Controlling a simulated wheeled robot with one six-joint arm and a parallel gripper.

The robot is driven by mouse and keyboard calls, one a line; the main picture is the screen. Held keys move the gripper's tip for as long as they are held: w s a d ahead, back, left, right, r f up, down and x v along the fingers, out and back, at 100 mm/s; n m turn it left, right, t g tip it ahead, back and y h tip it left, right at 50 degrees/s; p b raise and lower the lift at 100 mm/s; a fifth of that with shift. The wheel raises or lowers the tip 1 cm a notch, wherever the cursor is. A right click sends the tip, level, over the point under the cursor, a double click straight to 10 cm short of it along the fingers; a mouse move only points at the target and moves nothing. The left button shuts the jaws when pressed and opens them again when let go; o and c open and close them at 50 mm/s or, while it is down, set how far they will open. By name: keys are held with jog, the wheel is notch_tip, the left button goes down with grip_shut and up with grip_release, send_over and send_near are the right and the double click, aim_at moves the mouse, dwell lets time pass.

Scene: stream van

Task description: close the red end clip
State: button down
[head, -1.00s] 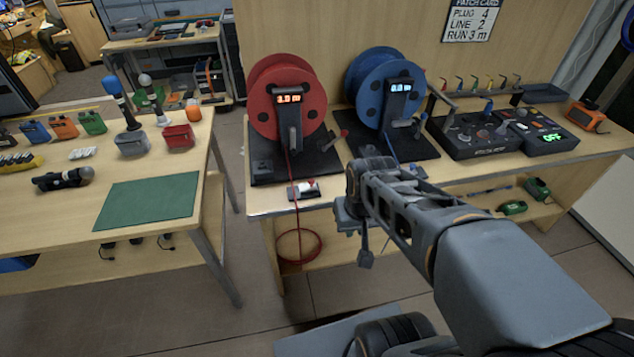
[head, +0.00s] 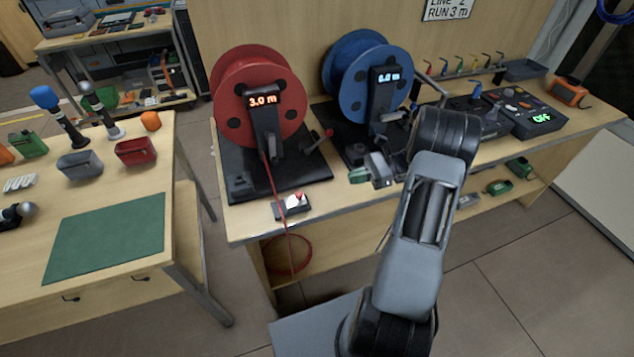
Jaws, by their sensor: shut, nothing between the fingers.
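The red end clip (head: 292,205) sits at the front edge of the bench below the red reel (head: 262,100). It is a small dark block with a white patch and a red part standing up on top; whether its lever is raised is too small to tell. The red cable (head: 275,190) runs down from the reel to the clip and hangs over the edge.
The red reel's display (head: 263,101) reads 3.0 m. A red-tipped lever (head: 325,136) stands beside that reel. The control box (head: 520,112) is at right. A side table with a green mat (head: 105,238) stands left.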

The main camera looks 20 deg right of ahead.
jog(key=shift+s+a+r, duration=0.1)
jog(key=shift+s+a, duration=0.1)
jog(key=shift+a, duration=0.15)
jog(key=p, duration=0.2)
send_near(295, 198)
jog(key=a, duration=0.5)
jog(key=shift+w+r, duration=0.1)
jog(key=shift+r, duration=0.3)
jog(key=shift+a, duration=0.1)
